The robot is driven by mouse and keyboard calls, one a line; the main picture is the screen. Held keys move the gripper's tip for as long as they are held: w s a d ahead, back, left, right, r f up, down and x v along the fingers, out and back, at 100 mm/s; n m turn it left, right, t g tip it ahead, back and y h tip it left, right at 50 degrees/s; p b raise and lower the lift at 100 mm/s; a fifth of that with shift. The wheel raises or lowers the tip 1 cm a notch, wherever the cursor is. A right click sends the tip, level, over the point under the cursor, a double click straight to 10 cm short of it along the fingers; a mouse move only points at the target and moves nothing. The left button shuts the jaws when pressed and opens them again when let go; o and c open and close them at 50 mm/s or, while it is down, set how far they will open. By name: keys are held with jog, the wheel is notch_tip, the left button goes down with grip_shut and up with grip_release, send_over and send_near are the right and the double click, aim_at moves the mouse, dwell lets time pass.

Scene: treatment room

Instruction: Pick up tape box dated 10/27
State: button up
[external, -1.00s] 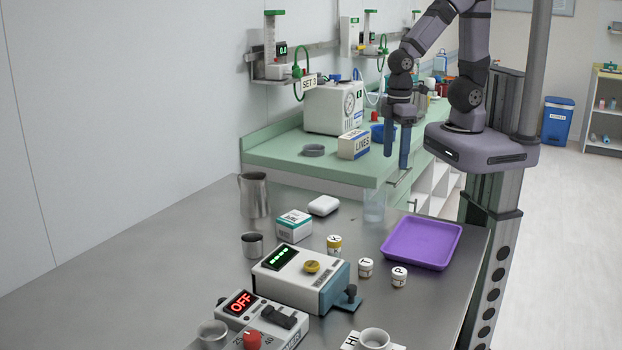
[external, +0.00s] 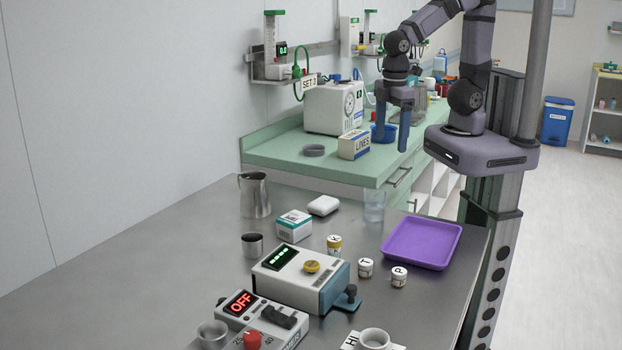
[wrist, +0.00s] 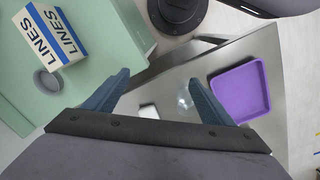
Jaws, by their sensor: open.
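A small white-and-teal box (external: 294,225) stands on the steel table. Its print is too small to read, so I cannot tell whether it is the tape box or see any date. It is not visible in the wrist view. My gripper (external: 391,145) is open and empty, fingers pointing down, above and behind the steel table, near the end of the green counter. Its two blue fingers (wrist: 158,82) are spread apart in the wrist view, with nothing between them.
The steel table holds a purple tray (external: 421,245), a clear glass (external: 374,205), a white rounded item (external: 323,205), a metal jug (external: 254,195), small labelled jars (external: 366,267) and control boxes (external: 300,278).

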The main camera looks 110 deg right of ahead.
jog(key=w+f+n+h+b, duration=0.1)
jog(key=w+n+h+b, duration=0.25)
jog(key=w+n, duration=0.45)
jog(key=n+t+h+b, duration=0.8)
jog(key=n+b, duration=0.3)
jog(key=n, duration=0.4)
send_over(299, 219)
jog(key=s+a, duration=0.3)
jog(key=a, duration=0.2)
jog(key=shift+y, duration=0.25)
jog(key=f, duration=1)
jog(key=shift+w+d+f, duration=0.2)
jog(key=shift+d+f, duration=0.05)
jog(key=shift+f, duration=0.65)
jog(key=shift+p+x, duration=0.95)
jog(key=shift+x, duration=2.75)
jog(key=shift+s, duration=0.2)
jog(key=c, duration=1.2)
